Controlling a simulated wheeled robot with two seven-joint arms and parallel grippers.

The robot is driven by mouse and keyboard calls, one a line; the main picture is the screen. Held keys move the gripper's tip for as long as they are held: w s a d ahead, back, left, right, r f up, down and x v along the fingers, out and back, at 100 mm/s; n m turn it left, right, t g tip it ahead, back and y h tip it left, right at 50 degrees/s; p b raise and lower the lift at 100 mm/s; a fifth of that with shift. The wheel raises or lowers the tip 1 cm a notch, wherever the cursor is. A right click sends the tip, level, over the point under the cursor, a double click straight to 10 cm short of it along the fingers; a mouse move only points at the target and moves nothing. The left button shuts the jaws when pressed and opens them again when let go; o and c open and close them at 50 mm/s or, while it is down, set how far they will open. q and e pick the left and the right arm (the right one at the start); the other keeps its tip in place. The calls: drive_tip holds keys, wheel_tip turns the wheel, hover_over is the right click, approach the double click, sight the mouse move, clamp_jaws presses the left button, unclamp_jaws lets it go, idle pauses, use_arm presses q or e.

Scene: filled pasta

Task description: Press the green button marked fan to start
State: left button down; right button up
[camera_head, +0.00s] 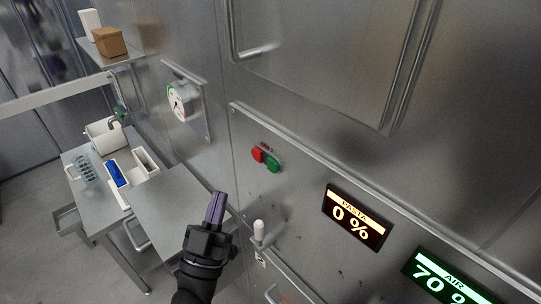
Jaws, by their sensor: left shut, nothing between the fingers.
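A green button (272,165) sits on the steel wall panel in the head view, just right of a red button (257,155). A small dark label (266,147) above them is too small to read. My left gripper (216,207) is shut and empty, below and to the left of the buttons, apart from them. Its purple fingers point upward in the picture. My right gripper is out of view.
A white-knobbed lever (259,230) stands close right of my gripper. A display reads PASTA 0 % (353,218); another reads AIR 70 % (444,281). A steel table (172,212) with bins is at left.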

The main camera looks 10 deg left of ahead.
sight(273, 166)
use_arm(q)
drive_tip(key=shift+s, duration=0.1)
drive_tip(key=w+d+b, duration=0.3)
drive_tip(key=w+d, duration=0.2)
drive_tip(key=w, duration=0.2)
drive_tip(key=shift+d+b, duration=0.25)
drive_tip(key=shift+b, duration=0.1)
idle(1.0)
drive_tip(key=shift+w, duration=0.1)
idle(0.8)
drive_tip(key=shift+w+d, duration=0.25)
